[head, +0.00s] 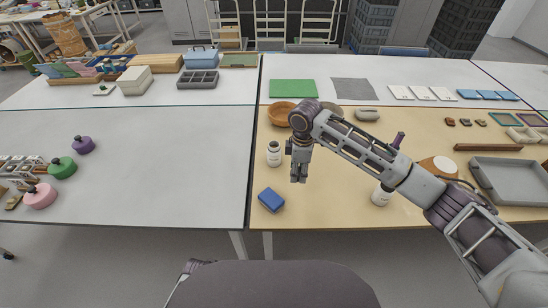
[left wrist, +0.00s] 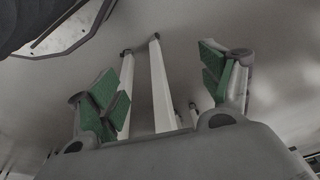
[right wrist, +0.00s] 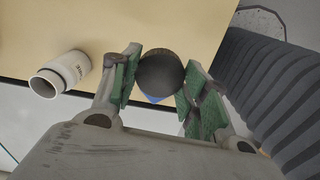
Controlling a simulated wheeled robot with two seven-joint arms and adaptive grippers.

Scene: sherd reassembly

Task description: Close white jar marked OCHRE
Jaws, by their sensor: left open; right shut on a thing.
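The white jar (head: 274,154) stands upright near the left edge of the wooden table. It also shows in the right wrist view (right wrist: 70,70), with an open mouth and dark lettering too small to read surely. My right gripper (head: 299,178) is to the right of this jar and a little nearer to me, apart from it. In the right wrist view the gripper (right wrist: 158,84) is shut on a dark round lid (right wrist: 158,72). The lid is hard to make out in the head view. My left gripper (left wrist: 168,85) is open and empty, seen only in the left wrist view.
A blue block (head: 271,200) lies in front of the jar. Another white jar (head: 380,196) stands under my right arm. A brown bowl (head: 281,114) is behind the first jar. A grey tray (head: 510,190) is at right. Grey table (head: 170,170) beside the jar is mostly clear.

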